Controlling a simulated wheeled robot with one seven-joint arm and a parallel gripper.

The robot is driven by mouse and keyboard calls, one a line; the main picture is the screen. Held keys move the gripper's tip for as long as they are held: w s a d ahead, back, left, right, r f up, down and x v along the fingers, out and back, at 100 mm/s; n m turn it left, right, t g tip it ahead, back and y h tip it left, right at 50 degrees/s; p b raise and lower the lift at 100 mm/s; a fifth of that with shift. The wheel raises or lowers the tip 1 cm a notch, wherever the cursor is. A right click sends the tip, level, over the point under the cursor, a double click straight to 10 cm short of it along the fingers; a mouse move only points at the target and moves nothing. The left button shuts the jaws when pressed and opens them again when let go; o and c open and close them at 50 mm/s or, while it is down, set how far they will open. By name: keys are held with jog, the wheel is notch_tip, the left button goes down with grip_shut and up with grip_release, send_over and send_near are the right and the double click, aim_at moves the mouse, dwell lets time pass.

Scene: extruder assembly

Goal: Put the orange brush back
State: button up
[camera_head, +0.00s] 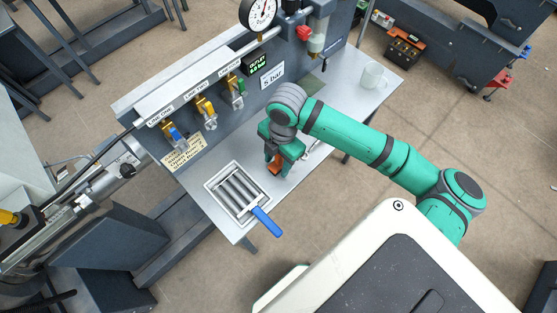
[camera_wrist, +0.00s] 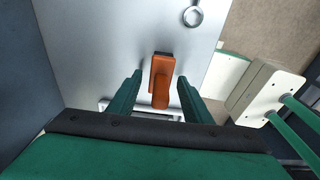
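The orange brush (camera_head: 274,165) is on the grey metal bench, below my gripper (camera_head: 281,155) and partly hidden by it in the head view. In the wrist view the orange brush (camera_wrist: 161,82) lies between my two fingers (camera_wrist: 160,76), with its dark end pointing away from the palm. A gap shows on each side of it, so my gripper looks open around the brush, not closed on it. I cannot tell how far the fingertips are above the bench top.
A tray (camera_head: 211,187) holding metal bars and a blue-handled tool (camera_head: 265,221) is at the bench's near left. The valve panel (camera_head: 160,95) stands along the back. A clear cup (camera_head: 372,75) stands far right.

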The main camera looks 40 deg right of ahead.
jog(key=shift+s+r, duration=0.1)
notch_tip(320, 180, up, 12)
jog(key=d, duration=0.1)
jog(key=shift+d, duration=0.3)
dwell(0.3)
dwell(0.4)
